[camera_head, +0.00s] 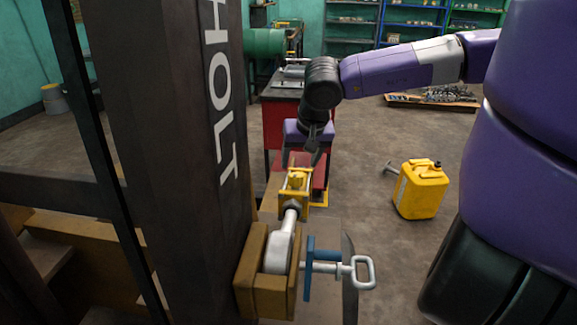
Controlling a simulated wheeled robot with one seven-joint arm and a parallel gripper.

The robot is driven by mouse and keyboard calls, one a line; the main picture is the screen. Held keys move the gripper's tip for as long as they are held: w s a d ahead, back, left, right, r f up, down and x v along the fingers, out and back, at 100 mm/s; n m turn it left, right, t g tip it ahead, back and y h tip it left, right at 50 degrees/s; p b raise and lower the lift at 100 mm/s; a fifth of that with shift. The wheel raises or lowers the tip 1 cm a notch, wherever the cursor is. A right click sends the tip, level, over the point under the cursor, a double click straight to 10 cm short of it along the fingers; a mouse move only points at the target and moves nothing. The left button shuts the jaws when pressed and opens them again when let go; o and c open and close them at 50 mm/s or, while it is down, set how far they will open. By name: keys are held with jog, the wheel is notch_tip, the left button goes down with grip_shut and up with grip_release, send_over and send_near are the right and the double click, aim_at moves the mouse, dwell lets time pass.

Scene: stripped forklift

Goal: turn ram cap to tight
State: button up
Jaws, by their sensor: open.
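My gripper (303,160) hangs just above and behind the yellow fitting, pointing down. Its dark fingers are open and appear close to the cap's top. I cannot tell whether they touch it or surround the knob. The cap's far side is hidden, and no tightness mark is readable.
The dark mast (185,120) lettered "HOLT" fills the left. A silver handle (363,272) and blue bracket (309,270) project at the lower right of the rod. A yellow jerrycan (421,189) stands on the floor. A red cabinet (284,110) is behind.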

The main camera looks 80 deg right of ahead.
aim_at(296, 176)
jog(key=x, duration=0.2)
jog(key=p+x, duration=0.1)
jog(key=x, duration=0.4)
jog(key=shift+s+d+f, duration=0.1)
jog(key=shift+s+f, duration=0.05)
jog(key=shift+f, duration=0.3)
grip_shut()
